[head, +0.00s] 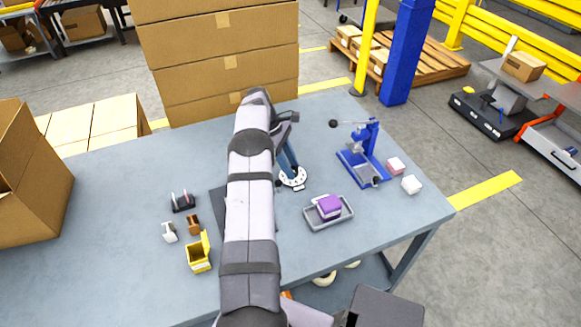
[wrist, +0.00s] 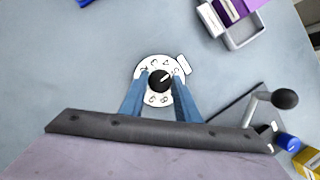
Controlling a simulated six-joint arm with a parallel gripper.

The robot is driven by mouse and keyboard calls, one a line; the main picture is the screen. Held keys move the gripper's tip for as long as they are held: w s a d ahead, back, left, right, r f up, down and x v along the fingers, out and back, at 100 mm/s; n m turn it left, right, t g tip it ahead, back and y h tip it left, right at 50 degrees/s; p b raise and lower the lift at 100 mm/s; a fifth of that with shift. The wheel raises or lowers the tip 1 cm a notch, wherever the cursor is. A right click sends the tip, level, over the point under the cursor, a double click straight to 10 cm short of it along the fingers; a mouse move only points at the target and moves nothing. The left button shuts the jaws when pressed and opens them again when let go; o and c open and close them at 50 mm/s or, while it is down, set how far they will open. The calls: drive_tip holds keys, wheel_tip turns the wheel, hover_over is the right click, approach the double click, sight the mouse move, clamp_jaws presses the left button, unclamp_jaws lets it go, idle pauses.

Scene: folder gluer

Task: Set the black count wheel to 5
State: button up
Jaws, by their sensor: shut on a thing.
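The black count wheel (wrist: 159,82) is a round knob with a white pointer line, in the middle of a white dial (wrist: 159,63) with figures around it. In the wrist view the pointer aims to the upper right; the figure it meets is too small to read. My gripper (wrist: 161,79) has its two blue fingers on either side of the wheel and is shut on it. In the head view the white dial (head: 293,179) lies on the table under my fingertips (head: 289,170), and the wheel is hidden by them.
A grey tray (head: 312,223) with a purple box (head: 329,206) stands right of the dial. A blue lever press (head: 363,165) and two small blocks are further right. Several small items and a yellow box (head: 198,258) are left of my arm. Stacked cartons (head: 225,60) stand behind.

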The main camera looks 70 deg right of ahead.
drive_tip(key=shift+m, duration=0.4)
drive_tip(key=o, duration=1)
drive_tip(key=shift+r, duration=0.15)
drive_tip(key=shift+w+r+b, duration=0.3)
drive_tip(key=shift+r+b, duration=0.05)
drive_tip(key=shift+r, duration=0.15)
drive_tip(key=v, duration=0.4)
drive_tip(key=shift+s+r, duration=0.1)
drive_tip(key=p+v, duration=0.1)
drive_tip(key=p, duration=0.4)
drive_tip(key=shift+d+r, duration=0.1)
drive_tip(key=shift+r, duration=0.25)
drive_tip(key=shift+w+r+p, duration=0.1)
drive_tip(key=shift+w+p, duration=0.1)
drive_tip(key=shift+p, duration=0.55)
